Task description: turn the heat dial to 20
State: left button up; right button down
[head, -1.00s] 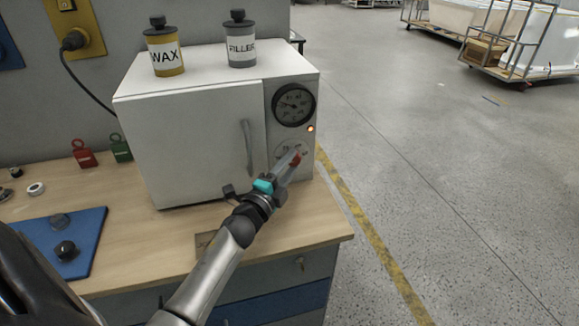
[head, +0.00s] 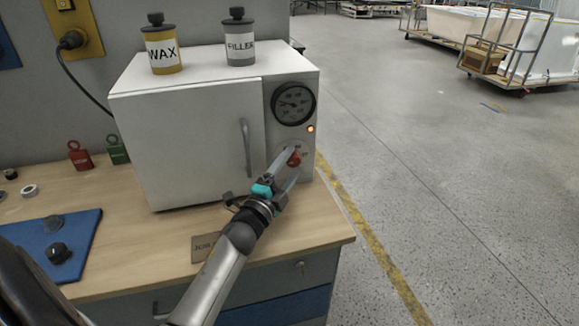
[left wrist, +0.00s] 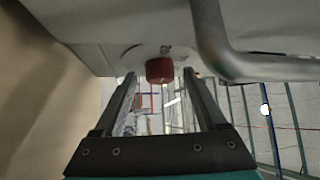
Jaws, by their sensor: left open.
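The heat dial is a red knob (head: 294,158) on the lower right of the white oven's (head: 190,140) front panel, below the round gauge (head: 294,103) and an orange lamp (head: 311,129). My left gripper (head: 290,170) is open in front of the knob, its fingers to either side of it in the picture. In the left wrist view the red knob (left wrist: 160,70) shows between the tips of the open fingers (left wrist: 160,82); I cannot tell whether they touch it. My right gripper is not in view.
The oven's door handle (head: 246,148) stands out just left of the dial; it looms large in the left wrist view (left wrist: 235,60). WAX (head: 163,50) and FILLER (head: 240,42) cans stand on the oven. A blue mat (head: 75,235) with dark round parts lies at left.

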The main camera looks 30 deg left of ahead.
pick_arm(q)
jog(key=v, duration=1.5)
jog(key=shift+s+r, duration=0.1)
jog(key=shift+s, duration=0.05)
jog(key=shift+d, duration=0.1)
